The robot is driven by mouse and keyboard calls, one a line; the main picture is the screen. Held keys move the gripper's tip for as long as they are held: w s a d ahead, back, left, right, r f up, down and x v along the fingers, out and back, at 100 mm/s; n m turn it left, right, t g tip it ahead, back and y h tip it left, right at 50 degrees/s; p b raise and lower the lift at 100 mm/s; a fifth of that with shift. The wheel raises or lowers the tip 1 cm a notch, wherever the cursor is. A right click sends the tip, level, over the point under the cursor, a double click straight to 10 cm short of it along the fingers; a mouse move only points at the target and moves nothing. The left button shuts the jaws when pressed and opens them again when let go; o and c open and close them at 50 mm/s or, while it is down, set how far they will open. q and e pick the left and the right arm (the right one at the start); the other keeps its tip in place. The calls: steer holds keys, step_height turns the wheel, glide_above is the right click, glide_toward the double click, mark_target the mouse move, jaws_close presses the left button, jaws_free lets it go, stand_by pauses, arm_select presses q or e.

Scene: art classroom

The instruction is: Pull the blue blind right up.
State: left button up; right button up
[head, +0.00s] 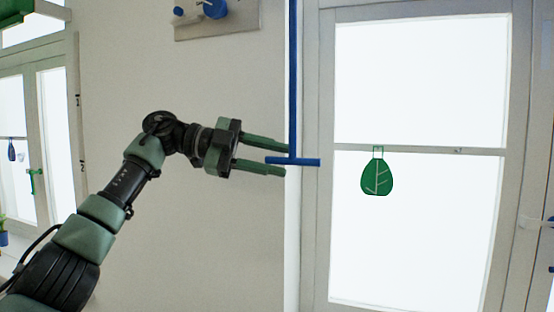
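A blue pull rod (293,75) hangs from above the picture, beside the window frame. It ends in a short blue crossbar (308,162). No blue blind cloth can be made out; the rod's top end is out of view. My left gripper (284,159) comes in from the left with its two green fingers apart. The crossbar's left end shows between the fingertips, one finger above it and one below. I cannot tell whether they touch or differ in depth. My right gripper is not in view.
A bright window (420,70) with a hanging green leaf ornament (377,172) is to the right. A board with blue knobs (216,20) is on the wall above my arm. Glazed doors with a green handle (35,181) stand at far left. Plain wall lies below my gripper.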

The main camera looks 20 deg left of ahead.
arm_select(q)
steer(key=v, duration=0.7)
steer(key=shift+b, duration=0.4)
steer(key=shift+r, duration=0.1)
steer(key=shift+a, duration=0.1)
